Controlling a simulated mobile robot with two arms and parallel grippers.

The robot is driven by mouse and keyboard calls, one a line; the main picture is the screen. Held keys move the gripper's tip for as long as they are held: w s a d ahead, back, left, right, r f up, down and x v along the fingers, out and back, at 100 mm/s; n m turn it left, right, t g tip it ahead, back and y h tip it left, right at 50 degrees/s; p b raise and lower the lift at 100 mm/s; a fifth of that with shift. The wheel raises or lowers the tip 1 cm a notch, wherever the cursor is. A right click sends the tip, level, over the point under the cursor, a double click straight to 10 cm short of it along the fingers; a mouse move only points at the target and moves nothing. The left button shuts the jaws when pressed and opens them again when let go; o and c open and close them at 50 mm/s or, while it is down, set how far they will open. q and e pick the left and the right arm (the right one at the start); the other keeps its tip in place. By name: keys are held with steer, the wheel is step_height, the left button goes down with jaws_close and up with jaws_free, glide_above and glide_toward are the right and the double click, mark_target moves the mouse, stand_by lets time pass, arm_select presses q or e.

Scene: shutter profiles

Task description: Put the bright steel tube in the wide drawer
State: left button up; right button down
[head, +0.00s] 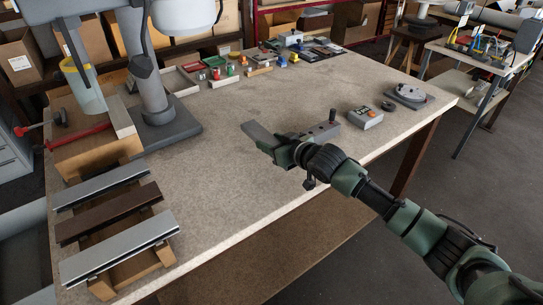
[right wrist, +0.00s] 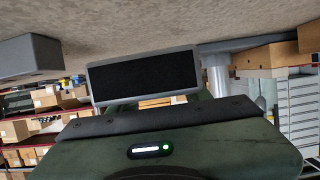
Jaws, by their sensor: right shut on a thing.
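My right gripper (head: 292,152) reaches in over the middle of the bench and is shut on a short, flat grey steel tube (head: 257,134). The tube sticks out to the upper left of the jaws, above the bench top. In the right wrist view its end shows as a grey-rimmed rectangle with a black inside (right wrist: 144,75), close in front of the green gripper body. The jaws hide part of the tube. Grey cabinet drawers (head: 10,160) show at the left edge; I cannot tell which one is wide. My left gripper is not in view.
Two bright profiles and a brown one (head: 108,212) lie on a wooden rack at the bench's left. A grey machine base (head: 165,135) stands behind them. A grey holed bar (head: 326,130) and a small device (head: 365,118) are near the gripper. The bench's centre is clear.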

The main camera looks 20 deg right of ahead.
mark_target(271, 163)
steer(key=shift+f+p, duration=0.4)
steer(key=shift+f, duration=2.35)
steer(key=shift+f, duration=0.2)
steer(key=c, duration=0.7)
jaws_free()
steer(key=shift+f, duration=0.1)
steer(key=shift+o, duration=0.2)
